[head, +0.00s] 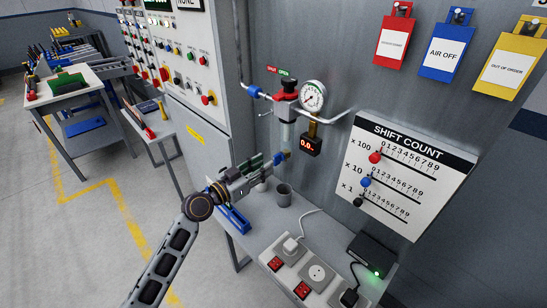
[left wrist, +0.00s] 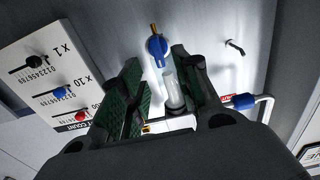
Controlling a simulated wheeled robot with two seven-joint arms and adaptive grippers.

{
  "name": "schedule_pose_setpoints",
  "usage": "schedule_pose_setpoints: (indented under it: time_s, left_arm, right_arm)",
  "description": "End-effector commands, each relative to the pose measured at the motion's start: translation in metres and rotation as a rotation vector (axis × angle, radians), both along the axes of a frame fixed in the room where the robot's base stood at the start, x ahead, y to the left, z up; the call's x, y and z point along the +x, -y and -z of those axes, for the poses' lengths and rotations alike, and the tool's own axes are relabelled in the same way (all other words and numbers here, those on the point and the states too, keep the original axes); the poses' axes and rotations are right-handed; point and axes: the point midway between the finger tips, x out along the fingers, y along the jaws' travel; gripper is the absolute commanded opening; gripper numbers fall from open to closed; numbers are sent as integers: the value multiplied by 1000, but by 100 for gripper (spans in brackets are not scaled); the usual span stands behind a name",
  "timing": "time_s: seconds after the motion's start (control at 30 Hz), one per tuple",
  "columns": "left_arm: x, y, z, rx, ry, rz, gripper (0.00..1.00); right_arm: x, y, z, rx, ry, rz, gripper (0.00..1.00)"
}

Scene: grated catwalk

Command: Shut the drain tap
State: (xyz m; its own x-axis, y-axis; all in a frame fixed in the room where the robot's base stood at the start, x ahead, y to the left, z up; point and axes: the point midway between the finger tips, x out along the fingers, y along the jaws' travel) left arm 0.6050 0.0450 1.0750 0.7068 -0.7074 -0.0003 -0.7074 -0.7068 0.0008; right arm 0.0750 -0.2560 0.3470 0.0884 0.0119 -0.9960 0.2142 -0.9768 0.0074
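The drain tap (head: 279,158), small and blue with a brass part, is at the lower end of a clear filter bowl (head: 287,133) on the wall. In the left wrist view the blue tap (left wrist: 156,48) lies just beyond and between my fingertips, with its brass part pointing up in that picture. My left gripper (head: 266,164) is open, its green-padded fingers (left wrist: 156,62) on either side of the view to the tap and the bowl (left wrist: 174,92). I cannot tell whether a finger touches the tap. My right gripper is not in view.
Above the bowl are a red-topped regulator (head: 287,90) and a round gauge (head: 313,96), with a digital readout (head: 310,145) to the right. Below, a bench holds a grey cup (head: 284,194) and sockets (head: 318,272). A shift count board (head: 410,175) hangs right.

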Motion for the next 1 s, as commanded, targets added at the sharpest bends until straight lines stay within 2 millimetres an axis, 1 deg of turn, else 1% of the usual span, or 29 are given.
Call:
schedule_pose_setpoints:
  time_s: [0.3, 0.5, 0.7, 1.0]
  left_arm:
    - [23, 22, -2, -1, 0, 0, 32]
    - [34, 33, -1, -1, 1, -1, 32]
    - [38, 38, -1, 0, 1, -1, 32]
    - [39, 38, 0, 1, 1, -1, 32]
  right_arm:
    - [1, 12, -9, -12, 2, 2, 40]
    - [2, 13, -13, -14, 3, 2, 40]
    - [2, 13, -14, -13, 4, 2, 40]
    - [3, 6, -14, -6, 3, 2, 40]
